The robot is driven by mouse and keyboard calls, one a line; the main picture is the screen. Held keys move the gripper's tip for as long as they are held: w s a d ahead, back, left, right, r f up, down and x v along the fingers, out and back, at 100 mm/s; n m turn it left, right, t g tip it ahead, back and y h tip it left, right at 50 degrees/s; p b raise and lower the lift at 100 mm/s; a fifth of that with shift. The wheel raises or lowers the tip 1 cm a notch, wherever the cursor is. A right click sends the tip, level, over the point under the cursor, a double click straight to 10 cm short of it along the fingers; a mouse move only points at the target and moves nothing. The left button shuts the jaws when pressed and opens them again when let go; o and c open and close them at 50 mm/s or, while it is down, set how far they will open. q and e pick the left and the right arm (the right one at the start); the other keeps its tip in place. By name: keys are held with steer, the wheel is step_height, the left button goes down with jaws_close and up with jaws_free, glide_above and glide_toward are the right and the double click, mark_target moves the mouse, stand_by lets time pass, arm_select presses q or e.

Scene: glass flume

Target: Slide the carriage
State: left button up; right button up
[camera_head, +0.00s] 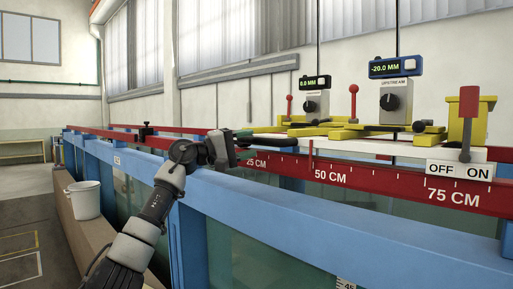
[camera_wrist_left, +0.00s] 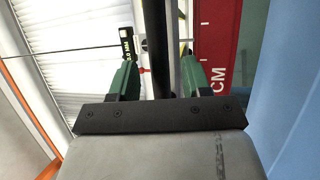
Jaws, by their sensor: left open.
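A yellow carriage (camera_head: 398,129) sits across the red rails and carries a grey knob box marked UPSTREAM and a blue display reading -20.0 MM. A second yellow carriage (camera_head: 307,131) sits left of it, with a display reading 0.0 MM. My left gripper (camera_head: 243,135) is by the near rail, at the left end of the second carriage. In the wrist view its green fingers (camera_wrist_left: 158,78) are apart, with a dark bar (camera_wrist_left: 160,45) between them. I cannot tell whether they touch it. My right gripper is not in view.
The red rail (camera_head: 380,180) with a CM scale runs along the blue flume frame (camera_head: 330,225). An OFF/ON lever (camera_head: 467,125) stands at the right. A white bucket (camera_head: 84,199) stands on a ledge at the left. A small black clamp (camera_head: 146,131) sits farther along the rail.

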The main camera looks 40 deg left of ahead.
arm_select(q)
steer(key=b+v, duration=0.2)
steer(key=v, duration=0.5)
steer(key=shift+s+a+b, duration=0.15)
steer(key=shift+s+b, duration=0.1)
steer(key=shift+b, duration=0.15)
steer(key=shift+f, duration=0.1)
